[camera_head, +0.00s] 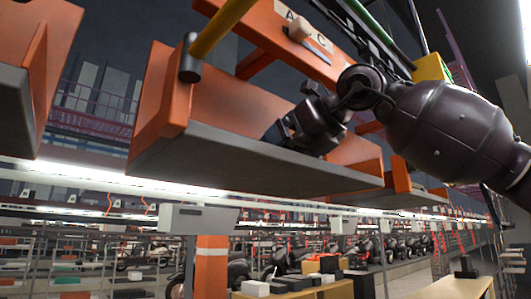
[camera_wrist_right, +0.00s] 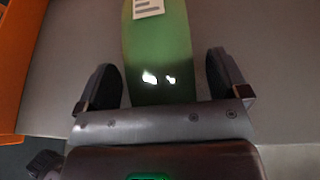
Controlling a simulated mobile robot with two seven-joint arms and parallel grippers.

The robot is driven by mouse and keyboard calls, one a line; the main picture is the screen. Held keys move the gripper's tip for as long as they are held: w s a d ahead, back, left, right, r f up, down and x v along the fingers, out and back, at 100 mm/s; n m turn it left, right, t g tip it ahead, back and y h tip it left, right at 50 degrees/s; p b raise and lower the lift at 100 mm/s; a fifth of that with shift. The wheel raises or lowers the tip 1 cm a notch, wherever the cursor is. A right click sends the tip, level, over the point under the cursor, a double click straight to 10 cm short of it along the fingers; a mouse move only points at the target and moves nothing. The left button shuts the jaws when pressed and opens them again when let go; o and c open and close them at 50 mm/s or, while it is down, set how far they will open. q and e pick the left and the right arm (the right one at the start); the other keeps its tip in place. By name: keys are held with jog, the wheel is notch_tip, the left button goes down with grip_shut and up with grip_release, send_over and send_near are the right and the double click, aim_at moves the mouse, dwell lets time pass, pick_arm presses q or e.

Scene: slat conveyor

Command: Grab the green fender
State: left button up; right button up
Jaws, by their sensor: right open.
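The green fender (camera_wrist_right: 160,45) shows in the right wrist view as a smooth, shiny curved piece with a white label at its top. It lies on a grey surface (camera_wrist_right: 270,60) and runs between the two dark fingers of my right gripper (camera_wrist_right: 164,78). The fingers are spread, with a gap on each side of the fender. In the head view my right gripper (camera_head: 276,137) reaches into an orange carrier with a grey floor (camera_head: 240,165). The fender is hidden there. My left gripper is not in view.
The carrier has orange walls (camera_head: 165,85) and an orange crossbar above it (camera_head: 290,25). A yellow bar (camera_head: 222,25) slants down at its left. Other orange carriers (camera_head: 35,60) hang on both sides. Benches with boxes (camera_head: 300,285) and motorcycles stand below.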

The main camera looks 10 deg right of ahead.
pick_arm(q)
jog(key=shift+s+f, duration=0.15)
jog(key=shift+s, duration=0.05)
pick_arm(e)
jog(key=shift+w, duration=0.1)
jog(key=shift+c, duration=0.7)
jog(key=c, duration=1.1)
jog(key=shift+o, duration=0.2)
jog(key=shift+r, duration=0.1)
